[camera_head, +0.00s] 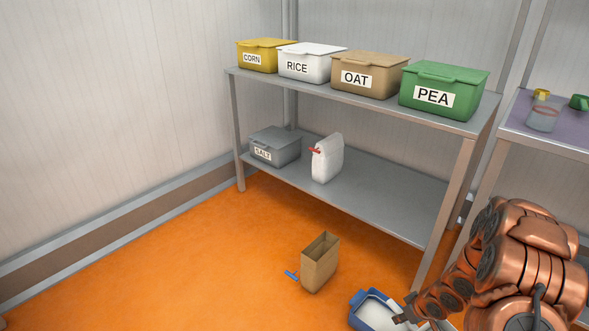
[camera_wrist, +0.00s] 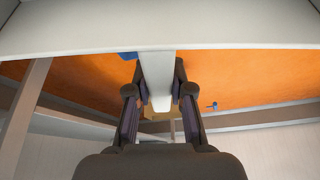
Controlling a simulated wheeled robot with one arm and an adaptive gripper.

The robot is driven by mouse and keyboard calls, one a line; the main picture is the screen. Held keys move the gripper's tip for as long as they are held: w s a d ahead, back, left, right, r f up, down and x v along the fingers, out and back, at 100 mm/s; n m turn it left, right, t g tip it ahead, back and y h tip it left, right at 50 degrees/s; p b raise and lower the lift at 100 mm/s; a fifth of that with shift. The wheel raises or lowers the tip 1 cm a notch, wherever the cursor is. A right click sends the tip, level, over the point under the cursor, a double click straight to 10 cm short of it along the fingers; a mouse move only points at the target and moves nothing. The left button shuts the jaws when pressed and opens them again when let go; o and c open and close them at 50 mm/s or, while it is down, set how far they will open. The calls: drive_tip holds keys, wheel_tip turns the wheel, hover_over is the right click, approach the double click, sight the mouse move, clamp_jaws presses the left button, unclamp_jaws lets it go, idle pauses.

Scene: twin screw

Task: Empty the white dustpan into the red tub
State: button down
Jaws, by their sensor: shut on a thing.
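In the wrist view my gripper (camera_wrist: 157,92) is shut on the straight handle of the white dustpan (camera_wrist: 150,28). Its broad white body spans the top of that view, and its contents cannot be seen. In the head view my gripper (camera_head: 407,314) is low at the bottom right, beside a blue open container (camera_head: 357,299) on the floor. A pale surface shows within the blue rim; I cannot tell if it is the dustpan or contents. A bit of blue (camera_wrist: 127,56) also shows behind the dustpan in the wrist view. No red tub is in view.
A brown open-topped box (camera_head: 319,264) stands on the orange floor, a small blue item (camera_head: 291,275) beside it. A grey shelf (camera_head: 375,197) behind holds labelled bins and a white jug (camera_head: 327,160). A side table (camera_head: 560,138) is at right. Floor at left is clear.

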drive_tip(key=w+a+r+m, duration=0.2)
drive_tip(key=a+r, duration=0.3)
drive_tip(key=r, duration=0.7)
drive_tip(key=w+a+r+m+h, duration=0.1)
drive_tip(key=a+r, duration=0.4)
drive_tip(key=r, duration=0.7)
drive_tip(key=w+a+r+m+h, duration=0.1)
drive_tip(key=w+a+r, duration=0.3)
drive_tip(key=r, duration=0.9)
drive_tip(key=shift+w+a+m, duration=0.15)
drive_tip(key=shift+a+m, duration=0.55)
drive_tip(key=shift+m, duration=0.2)
drive_tip(key=shift+r, duration=0.1)
drive_tip(key=shift+d, duration=0.1)
drive_tip(key=w+r+p+v, duration=0.1)
drive_tip(key=w+p+v, duration=0.1)
drive_tip(key=p+v, duration=0.9)
drive_tip(key=w+p+v, duration=0.3)
drive_tip(key=p+v, duration=0.8)
drive_tip(key=p, duration=1.3)
drive_tip(key=shift+a+r, duration=0.3)
drive_tip(key=shift+r, duration=0.1)
drive_tip(key=shift+t, duration=0.3)
